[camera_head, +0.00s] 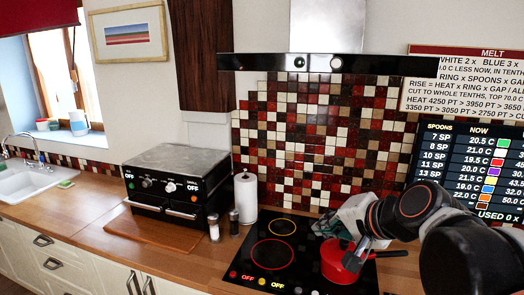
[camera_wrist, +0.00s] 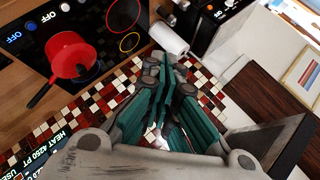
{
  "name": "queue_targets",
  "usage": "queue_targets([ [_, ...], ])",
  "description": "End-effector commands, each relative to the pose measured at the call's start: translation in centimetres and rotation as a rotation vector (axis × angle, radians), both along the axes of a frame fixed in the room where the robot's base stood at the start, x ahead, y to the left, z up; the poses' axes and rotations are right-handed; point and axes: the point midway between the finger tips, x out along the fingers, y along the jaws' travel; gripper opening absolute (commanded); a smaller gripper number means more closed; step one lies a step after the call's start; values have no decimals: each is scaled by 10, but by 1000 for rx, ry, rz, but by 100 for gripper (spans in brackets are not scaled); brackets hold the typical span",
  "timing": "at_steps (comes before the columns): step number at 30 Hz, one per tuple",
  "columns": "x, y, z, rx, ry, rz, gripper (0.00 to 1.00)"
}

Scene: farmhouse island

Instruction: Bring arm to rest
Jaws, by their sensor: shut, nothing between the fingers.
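My arm reaches in from the right in the head view and bends down over the cooktop. There the red pot (camera_wrist: 72,50) lies to the left, apart from the fingers, on the black cooktop (camera_wrist: 108,35). Its dark handle sticks out to one side.
A paper towel roll (camera_head: 246,190) and two shakers (camera_head: 214,228) stand left of the cooktop (camera_head: 265,250). A black oven box (camera_head: 175,180) stands farther left, beside a wooden board (camera_head: 150,229). A range hood (camera_head: 330,66) hangs above. The counter near the sink (camera_head: 25,180) is mostly clear.

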Motion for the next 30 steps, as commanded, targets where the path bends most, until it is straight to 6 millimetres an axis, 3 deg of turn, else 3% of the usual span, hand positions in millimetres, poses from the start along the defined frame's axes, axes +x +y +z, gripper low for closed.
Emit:
queue_targets([
  [1, -14, -1, -35, -67, 3, 33, 0],
  [3, -32, -5, -66, -171, 7, 81, 0],
  [12, -105, -34, -195, -597, 41, 290, 0],
  [15, -122, -44, -227, -711, 56, 349, 0],
  [21, -141, -58, -257, -837, 75, 414, 0],
  [30, -143, -61, -258, -859, 78, 424, 0],
])
